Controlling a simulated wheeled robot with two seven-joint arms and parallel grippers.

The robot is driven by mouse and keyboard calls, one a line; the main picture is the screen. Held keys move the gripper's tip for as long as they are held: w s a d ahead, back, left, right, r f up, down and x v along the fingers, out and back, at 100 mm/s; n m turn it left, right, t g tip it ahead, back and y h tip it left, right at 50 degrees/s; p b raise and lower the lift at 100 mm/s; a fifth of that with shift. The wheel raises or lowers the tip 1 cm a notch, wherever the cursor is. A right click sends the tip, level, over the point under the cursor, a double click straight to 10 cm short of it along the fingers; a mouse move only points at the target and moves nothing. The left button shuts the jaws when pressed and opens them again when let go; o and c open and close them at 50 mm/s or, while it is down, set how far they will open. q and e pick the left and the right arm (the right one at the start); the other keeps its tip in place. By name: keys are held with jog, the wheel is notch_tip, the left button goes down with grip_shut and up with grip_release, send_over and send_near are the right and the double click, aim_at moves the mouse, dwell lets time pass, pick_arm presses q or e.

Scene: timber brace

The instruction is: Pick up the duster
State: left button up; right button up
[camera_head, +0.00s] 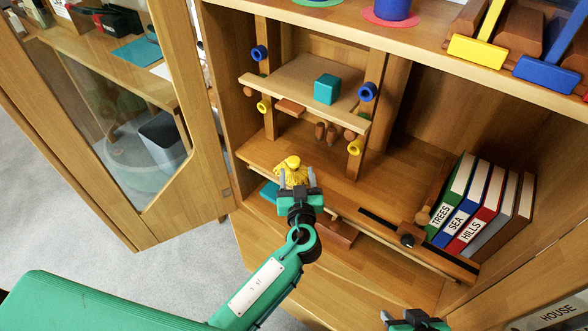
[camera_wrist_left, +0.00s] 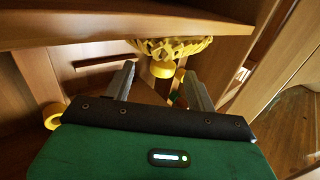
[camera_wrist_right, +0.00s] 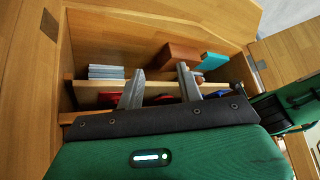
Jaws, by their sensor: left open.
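The duster (camera_head: 292,164) is yellow with a shaggy fringe and a round knob. In the head view it is at the fingertips of my left gripper (camera_head: 296,179), above the middle shelf of the cabinet. In the left wrist view the duster's fringe (camera_wrist_left: 185,47) hangs just beyond the fingers, and its yellow knob faces the gap of my left gripper (camera_wrist_left: 160,74). The fingers are apart, one on each side, not closed on it. My right gripper (camera_head: 412,318) is at the bottom edge of the head view. In the right wrist view my right gripper (camera_wrist_right: 158,78) has its fingers spread and empty.
A small wooden rack (camera_head: 290,72) with a teal cube (camera_head: 327,89) and coloured pegs stands behind the duster. Labelled books (camera_head: 465,205) stand at right. A glass-fronted door (camera_head: 120,120) stands open at left. The right wrist view shows a lower compartment with a red-brown block (camera_wrist_right: 180,54).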

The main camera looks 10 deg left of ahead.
aim_at(294, 168)
pick_arm(q)
jog(key=x, duration=0.5)
jog(key=shift+s+a+f+p, duration=0.1)
jog(key=shift+a+p, duration=0.2)
jog(key=shift+c, duration=0.5)
jog(key=c, duration=1)
